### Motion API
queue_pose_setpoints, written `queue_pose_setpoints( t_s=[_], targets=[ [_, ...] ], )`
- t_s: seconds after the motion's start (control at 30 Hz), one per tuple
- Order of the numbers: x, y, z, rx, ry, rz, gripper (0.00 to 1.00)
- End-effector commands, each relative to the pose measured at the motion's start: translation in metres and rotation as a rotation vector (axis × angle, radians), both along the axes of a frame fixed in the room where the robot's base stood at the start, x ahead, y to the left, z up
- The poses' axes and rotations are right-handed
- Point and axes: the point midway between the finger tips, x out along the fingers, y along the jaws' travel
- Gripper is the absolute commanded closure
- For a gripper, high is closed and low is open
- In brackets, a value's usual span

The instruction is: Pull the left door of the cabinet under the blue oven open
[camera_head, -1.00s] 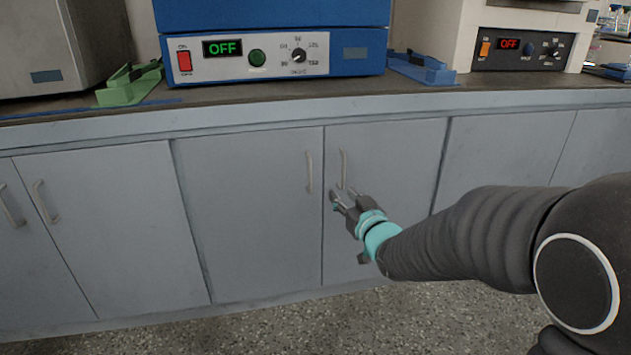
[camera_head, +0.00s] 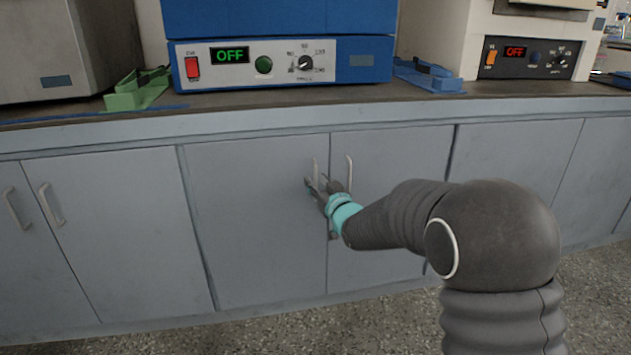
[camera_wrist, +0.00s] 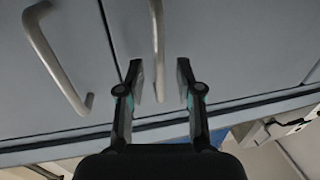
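The left door (camera_head: 250,225) of the cabinet under the blue oven (camera_head: 285,20) looks closed, flush with the door on its right. Its upright metal handle (camera_head: 315,168) is near the door's right edge.
The right door's handle (camera_head: 349,174) stands close beside my gripper; it also shows in the wrist view (camera_wrist: 52,55). The countertop (camera_head: 300,107) overhangs above the doors. A green tray (camera_head: 135,92) and a blue tray (camera_head: 428,76) flank the oven. Bare floor lies below.

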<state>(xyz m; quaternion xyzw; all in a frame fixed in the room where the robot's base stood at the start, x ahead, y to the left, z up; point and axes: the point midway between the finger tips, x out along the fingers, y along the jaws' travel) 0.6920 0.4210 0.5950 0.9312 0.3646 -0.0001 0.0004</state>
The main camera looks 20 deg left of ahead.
Motion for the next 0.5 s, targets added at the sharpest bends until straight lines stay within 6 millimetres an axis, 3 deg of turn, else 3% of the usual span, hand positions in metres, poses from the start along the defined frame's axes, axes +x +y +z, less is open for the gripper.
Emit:
queue_pose_setpoints(
  t_s=[0.2, 0.5],
  targets=[
    [0.0108, 0.01, 0.0, 0.0, 0.0, 0.0, 0.64],
    [0.0117, 0.0108, 0.0, 0.0, 0.0, 0.0, 0.67]
  ],
)
